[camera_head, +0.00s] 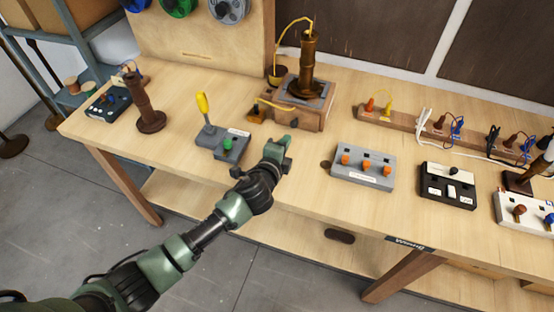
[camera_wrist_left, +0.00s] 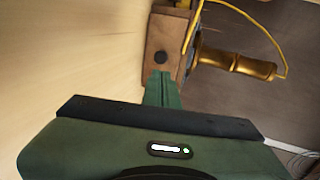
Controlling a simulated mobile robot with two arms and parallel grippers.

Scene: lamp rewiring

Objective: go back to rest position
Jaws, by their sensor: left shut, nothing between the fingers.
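My left gripper (camera_head: 283,149) reaches in over the front part of the workbench, shut and empty. In the head view it is between the grey box with the green knob (camera_head: 228,146) and the grey box with orange knobs (camera_head: 362,166). In the left wrist view its closed fingers (camera_wrist_left: 161,88) point toward a wooden block with a black knob (camera_wrist_left: 162,57). The brass lamp stem (camera_head: 309,62) stands upright on a wooden base behind the gripper, with a yellow cable; it also shows in the wrist view (camera_wrist_left: 235,62). My right gripper is not in view.
A pegboard with spools stands behind.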

